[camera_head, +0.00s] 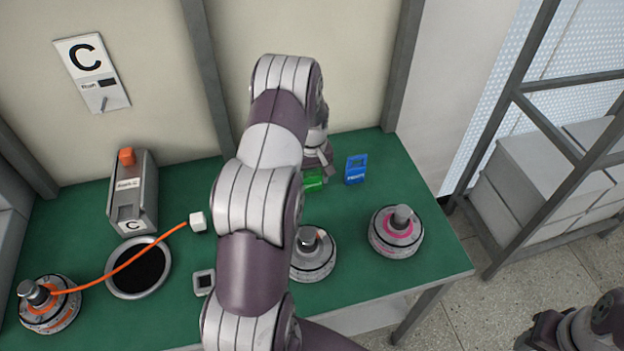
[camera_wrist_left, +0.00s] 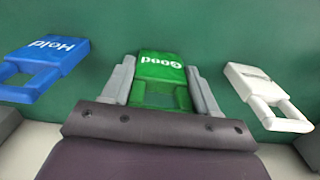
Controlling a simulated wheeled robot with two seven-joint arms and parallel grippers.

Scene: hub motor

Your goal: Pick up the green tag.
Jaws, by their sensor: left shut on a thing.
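The green tag (camera_wrist_left: 162,68), marked "Good", lies between the two grey fingers of my left gripper (camera_wrist_left: 160,78) in the left wrist view. The fingers are shut on its two sides. In the head view the green tag (camera_head: 313,181) shows as a small green patch beside my left gripper (camera_head: 322,176), near the back of the green table (camera_head: 340,225). My left arm hides part of the gripper. Part of my right arm, dark at its end (camera_head: 540,330), shows at the lower right, away from the table; its fingers cannot be made out.
A blue tag (camera_head: 356,169) marked "Hold" (camera_wrist_left: 45,66) is just right of the green one. A white tag (camera_wrist_left: 268,95) shows on the other side in the wrist view. Round hub motors (camera_head: 397,232) stand nearer the front. A grey holder (camera_head: 133,192) is at left.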

